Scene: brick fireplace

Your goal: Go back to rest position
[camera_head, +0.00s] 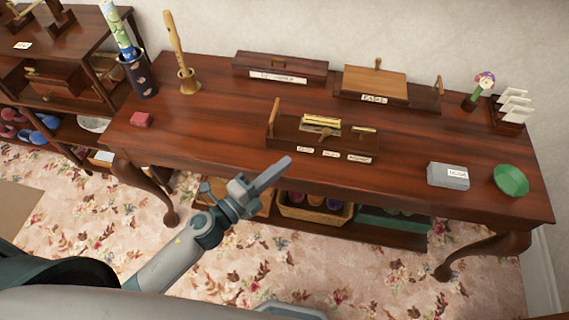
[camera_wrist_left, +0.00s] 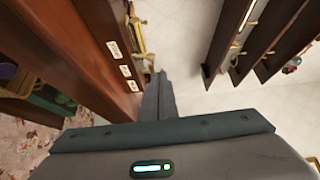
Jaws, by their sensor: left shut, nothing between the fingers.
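My left gripper (camera_head: 272,175) is in front of the table's front edge in the head view, pointing up and to the right. Its fingers are shut with nothing between them. In the left wrist view the closed fingers (camera_wrist_left: 158,98) reach toward the tabletop, with the labelled wooden organiser (camera_wrist_left: 134,45) to their upper left. My right gripper is not in view.
A basket (camera_head: 315,212) sits on the lower shelf. A shelf unit (camera_head: 75,50) stands left.

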